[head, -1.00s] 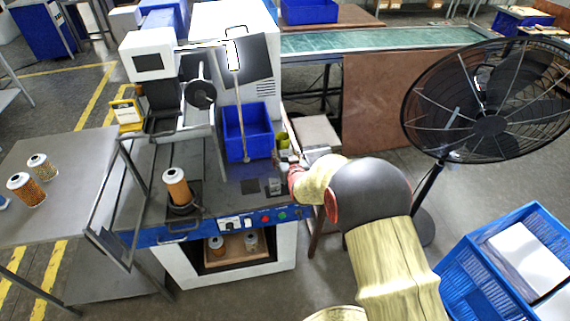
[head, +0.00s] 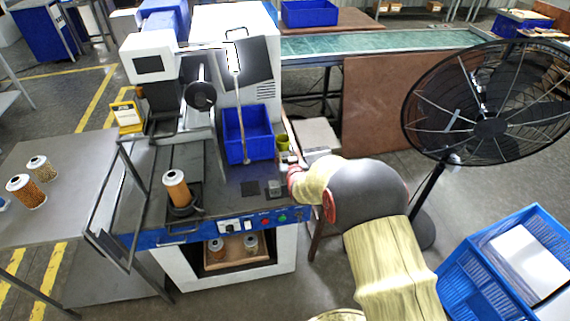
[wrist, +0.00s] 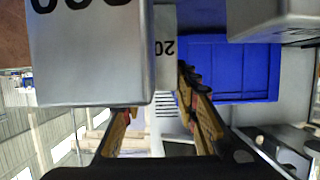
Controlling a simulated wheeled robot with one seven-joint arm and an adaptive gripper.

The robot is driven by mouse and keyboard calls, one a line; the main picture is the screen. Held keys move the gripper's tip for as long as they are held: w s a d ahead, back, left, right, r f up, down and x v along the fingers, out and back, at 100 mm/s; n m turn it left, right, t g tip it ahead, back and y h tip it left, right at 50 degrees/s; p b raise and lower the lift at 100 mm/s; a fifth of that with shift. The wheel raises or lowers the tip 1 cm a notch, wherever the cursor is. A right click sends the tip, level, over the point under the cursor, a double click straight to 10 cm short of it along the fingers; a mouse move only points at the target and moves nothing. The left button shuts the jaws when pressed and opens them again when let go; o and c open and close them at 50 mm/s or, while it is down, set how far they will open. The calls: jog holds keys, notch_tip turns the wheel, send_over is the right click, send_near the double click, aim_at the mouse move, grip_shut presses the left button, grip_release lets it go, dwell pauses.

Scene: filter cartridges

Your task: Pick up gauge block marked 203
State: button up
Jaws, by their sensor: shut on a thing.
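My gripper (wrist: 158,98) is shut on a grey block (wrist: 165,60) in the wrist view. The block's mark is upside down there; I read "20", and the rest is hidden behind a larger-looking grey block (wrist: 90,60). That nearer block stands to the left, in front of part of the left finger. Its own black digits are cut off by the top edge, so I cannot read them fully. In the head view my gripper is mostly hidden by my arm, at the right end of the workbench (head: 215,205). A small grey block (head: 275,188) stands at the bench front.
A blue bin (head: 247,135) stands behind the blocks and also shows in the wrist view (wrist: 240,70). A filter cartridge (head: 177,187) stands left on the bench. A black fan (head: 490,125) and a blue crate (head: 465,265) are to the right.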

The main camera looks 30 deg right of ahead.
grip_shut()
jog(key=shift+r, duration=0.1)
